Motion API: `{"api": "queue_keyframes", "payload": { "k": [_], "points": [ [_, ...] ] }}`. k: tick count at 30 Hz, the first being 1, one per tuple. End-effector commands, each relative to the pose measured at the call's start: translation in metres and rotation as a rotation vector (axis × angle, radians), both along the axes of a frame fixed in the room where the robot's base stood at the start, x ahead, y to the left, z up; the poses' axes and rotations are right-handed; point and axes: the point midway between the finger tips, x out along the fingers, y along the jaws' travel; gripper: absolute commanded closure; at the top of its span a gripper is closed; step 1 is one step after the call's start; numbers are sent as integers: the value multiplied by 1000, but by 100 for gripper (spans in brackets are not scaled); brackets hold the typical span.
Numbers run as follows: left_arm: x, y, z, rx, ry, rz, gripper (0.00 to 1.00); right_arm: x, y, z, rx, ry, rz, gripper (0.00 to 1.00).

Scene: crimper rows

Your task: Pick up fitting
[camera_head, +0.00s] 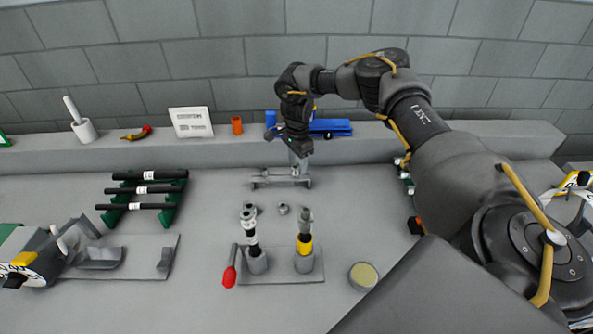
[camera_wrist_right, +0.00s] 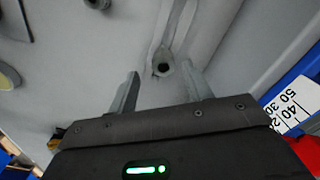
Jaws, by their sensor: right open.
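My right gripper (camera_head: 300,152) hangs over a grey stand with a flat base (camera_head: 282,179) at the back of the table. In the right wrist view its two fingers (camera_wrist_right: 162,88) are apart. A grey tubular piece with a dark round opening (camera_wrist_right: 163,69) lies beyond and between the fingertips; I cannot tell whether it is a fitting or part of the stand. Nothing is visibly gripped. My left gripper is not in view.
Black hoses (camera_head: 150,175) lie on a green rack at left. A round tin (camera_head: 363,276) stands at front right. A raised ledge (camera_head: 230,150) runs behind.

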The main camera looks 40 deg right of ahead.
Motion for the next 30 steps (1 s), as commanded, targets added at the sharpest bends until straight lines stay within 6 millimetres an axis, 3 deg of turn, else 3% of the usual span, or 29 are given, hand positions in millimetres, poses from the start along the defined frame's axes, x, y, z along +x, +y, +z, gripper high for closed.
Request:
{"api": "queue_keyframes", "payload": {
  "k": [1, 6, 14, 25, 30],
  "points": [
    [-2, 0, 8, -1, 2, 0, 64, -1, 1, -5, -1, 4, 1, 50],
    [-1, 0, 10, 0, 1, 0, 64, 0, 1, -26, -1, 2, 1, 50],
    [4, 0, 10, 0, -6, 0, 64, 0, 1, -29, -1, 0, 1, 50],
    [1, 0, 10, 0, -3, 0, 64, 0, 1, -29, 0, 0, 1, 96],
    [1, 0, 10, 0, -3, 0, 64, 1, 1, -29, 0, 0, 1, 98]
  ]
}}
